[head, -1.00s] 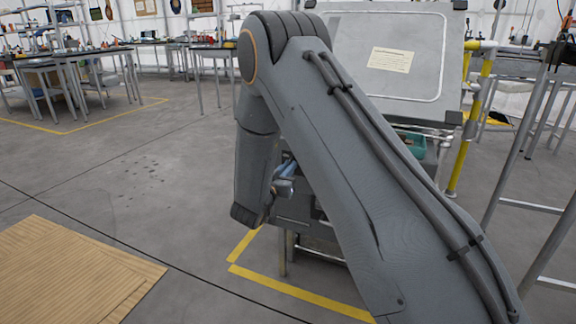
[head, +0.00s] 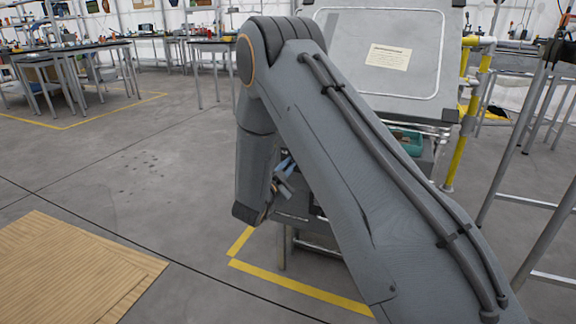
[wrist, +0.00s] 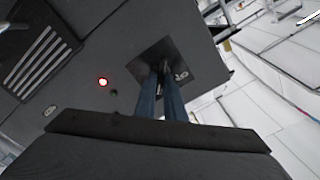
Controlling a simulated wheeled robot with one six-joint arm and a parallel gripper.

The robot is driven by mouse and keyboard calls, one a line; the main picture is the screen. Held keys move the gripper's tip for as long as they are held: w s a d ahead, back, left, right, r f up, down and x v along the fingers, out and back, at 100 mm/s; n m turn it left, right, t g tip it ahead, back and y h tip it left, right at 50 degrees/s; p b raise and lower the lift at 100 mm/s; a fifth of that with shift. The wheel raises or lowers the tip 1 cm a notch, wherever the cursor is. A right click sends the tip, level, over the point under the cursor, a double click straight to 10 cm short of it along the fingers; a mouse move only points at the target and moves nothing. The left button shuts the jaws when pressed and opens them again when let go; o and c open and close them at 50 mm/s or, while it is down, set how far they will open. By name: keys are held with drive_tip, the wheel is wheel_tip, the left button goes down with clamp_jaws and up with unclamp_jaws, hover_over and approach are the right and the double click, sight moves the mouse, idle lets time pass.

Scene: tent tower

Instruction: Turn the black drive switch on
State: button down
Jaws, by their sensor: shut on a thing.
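In the wrist view, the two blue fingers of my gripper (wrist: 165,72) reach onto a dark square plate (wrist: 148,64) with pale markings on the machine's grey face. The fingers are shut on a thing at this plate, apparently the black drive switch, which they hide. A red lamp (wrist: 103,81) is lit on the face left of the plate, with a small dark green round spot (wrist: 114,92) beside it. In the head view, the gripper (head: 284,178) shows partly behind my arm, at the front of the machine.
The machine's sloped grey panel (head: 345,65) carries a paper label (head: 388,57). A yellow post (head: 466,130) and a metal frame stand to the right. A wooden sheet (head: 70,270) lies on the floor at left. Open floor lies between it and the far tables.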

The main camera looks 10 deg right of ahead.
drive_tip(key=shift+m, duration=0.4)
drive_tip(key=c, duration=1.8)
unclamp_jaws()
drive_tip(key=shift+c, duration=0.2)
drive_tip(key=p+v, duration=0.1)
drive_tip(key=v, duration=0.6)
drive_tip(key=shift+s+a, duration=0.2)
drive_tip(key=shift+s, duration=0.15)
